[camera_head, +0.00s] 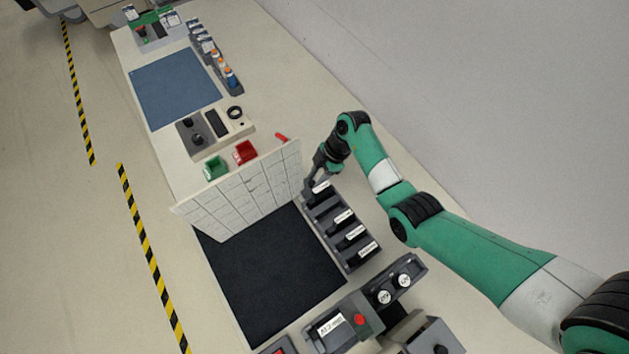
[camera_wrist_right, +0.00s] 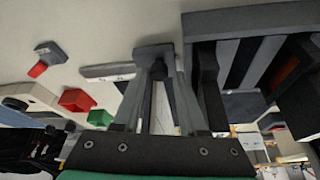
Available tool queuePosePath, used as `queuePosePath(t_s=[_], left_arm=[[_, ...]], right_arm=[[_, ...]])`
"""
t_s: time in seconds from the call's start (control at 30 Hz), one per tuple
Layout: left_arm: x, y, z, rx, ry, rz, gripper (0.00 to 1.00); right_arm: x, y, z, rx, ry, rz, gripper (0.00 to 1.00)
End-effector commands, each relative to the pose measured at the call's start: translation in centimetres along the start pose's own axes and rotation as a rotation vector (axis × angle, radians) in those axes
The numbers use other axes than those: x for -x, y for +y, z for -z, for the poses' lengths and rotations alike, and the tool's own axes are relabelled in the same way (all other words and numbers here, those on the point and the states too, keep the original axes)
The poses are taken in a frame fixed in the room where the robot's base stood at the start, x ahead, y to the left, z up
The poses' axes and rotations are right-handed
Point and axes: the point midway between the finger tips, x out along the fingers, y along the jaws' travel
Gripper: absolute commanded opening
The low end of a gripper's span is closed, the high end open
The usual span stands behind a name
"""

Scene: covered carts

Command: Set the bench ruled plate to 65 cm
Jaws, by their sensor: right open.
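A white upright plate (camera_head: 245,192), ruled with a grid of dark lines, stands across the bench at the far edge of a black mat (camera_head: 275,275). I take it for the ruled plate; no scale reading is legible. My right gripper (camera_head: 308,187) is open beside the plate's right end, close to the far end of a grey slotted rack (camera_head: 345,232). In the right wrist view its two fingers (camera_wrist_right: 178,65) are apart, with the rack (camera_wrist_right: 245,22) on the right. I cannot tell whether a finger touches the plate or the rack. My left gripper is out of view.
A green bin (camera_head: 215,168) and a red bin (camera_head: 246,152) stand behind the plate. A control box (camera_head: 240,124) and a blue mat (camera_head: 175,88) lie farther along. A device with a red button (camera_head: 343,318) stands at the near end. The black mat is clear.

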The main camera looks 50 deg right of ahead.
Motion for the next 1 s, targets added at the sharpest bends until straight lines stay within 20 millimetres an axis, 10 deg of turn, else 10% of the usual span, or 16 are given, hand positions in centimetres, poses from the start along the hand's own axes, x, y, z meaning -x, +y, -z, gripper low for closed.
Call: queuePosePath(t_s=[0.37,0.6,1.0], left_arm=[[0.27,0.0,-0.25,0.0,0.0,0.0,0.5],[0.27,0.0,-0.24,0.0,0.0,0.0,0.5],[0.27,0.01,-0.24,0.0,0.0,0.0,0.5]], right_arm=[[-1.05,0.01,0.03,0.0,0.0,-0.001,0.41],[-1.03,0.01,0.03,0.0,0.0,-0.001,0.0],[-1.01,0.01,0.04,0.0,0.0,0.0,0.0]])
